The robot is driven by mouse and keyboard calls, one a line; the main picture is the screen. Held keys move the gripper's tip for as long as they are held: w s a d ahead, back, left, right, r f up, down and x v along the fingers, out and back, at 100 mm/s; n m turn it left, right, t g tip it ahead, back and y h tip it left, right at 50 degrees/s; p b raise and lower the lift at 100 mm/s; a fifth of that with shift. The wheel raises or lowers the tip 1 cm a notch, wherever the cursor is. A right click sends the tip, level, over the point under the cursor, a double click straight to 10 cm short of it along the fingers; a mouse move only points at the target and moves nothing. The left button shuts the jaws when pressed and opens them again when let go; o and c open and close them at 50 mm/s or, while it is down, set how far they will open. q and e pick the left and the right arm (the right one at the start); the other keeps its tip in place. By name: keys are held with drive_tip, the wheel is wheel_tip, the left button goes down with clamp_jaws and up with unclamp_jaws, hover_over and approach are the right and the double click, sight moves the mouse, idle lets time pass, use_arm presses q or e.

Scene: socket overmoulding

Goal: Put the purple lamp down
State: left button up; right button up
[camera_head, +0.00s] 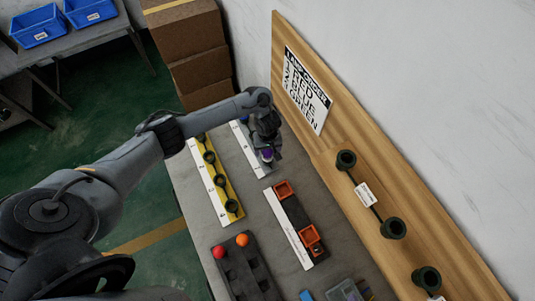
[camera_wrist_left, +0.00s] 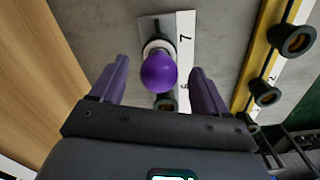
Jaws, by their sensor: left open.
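The purple lamp (camera_head: 267,155) is a round purple bulb. In the left wrist view the purple lamp (camera_wrist_left: 158,72) appears upright over a dark and white socket on a grey strip with a white label marked 7; its base is mostly hidden. My left gripper (camera_head: 268,148) is over this strip near the wooden board. In the left wrist view my left gripper (camera_wrist_left: 157,80) is open, with one purple-grey finger on each side of the lamp and a visible gap to both. My right gripper is not in view.
A yellow strip (camera_head: 224,217) with several dark sockets lies to the left. A dark tray (camera_head: 244,283) holds a red and an orange lamp. A rack with orange holders (camera_head: 283,190) lies nearer. The upright wooden board (camera_head: 360,165) with a sign and sockets borders the right.

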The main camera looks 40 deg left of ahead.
use_arm(q)
drive_tip(key=shift+f, duration=1.05)
